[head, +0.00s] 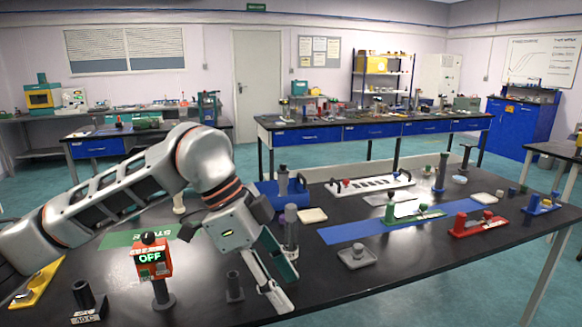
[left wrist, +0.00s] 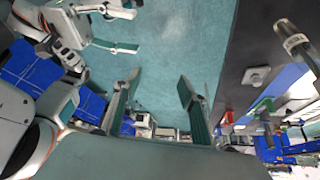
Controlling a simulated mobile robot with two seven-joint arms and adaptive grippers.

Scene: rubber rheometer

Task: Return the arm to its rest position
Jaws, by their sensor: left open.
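My left arm (head: 120,195) reaches in from the left over the black table (head: 400,262) in the head view. Its gripper (head: 280,274) points down near the table's front, with green-lined fingers apart and nothing between them. In the left wrist view the left gripper (left wrist: 153,98) is open and empty, with floor visible between its fingers. My right gripper (left wrist: 118,30) shows at the upper left of that view, its fingers apart and empty.
A grey cylinder (head: 291,228) stands close behind the left gripper. A black post stand (head: 235,288) and a red box reading OFF (head: 152,258) stand left of it. A blue mat (head: 375,230) and a grey weight (head: 357,257) lie right. The front right table is clear.

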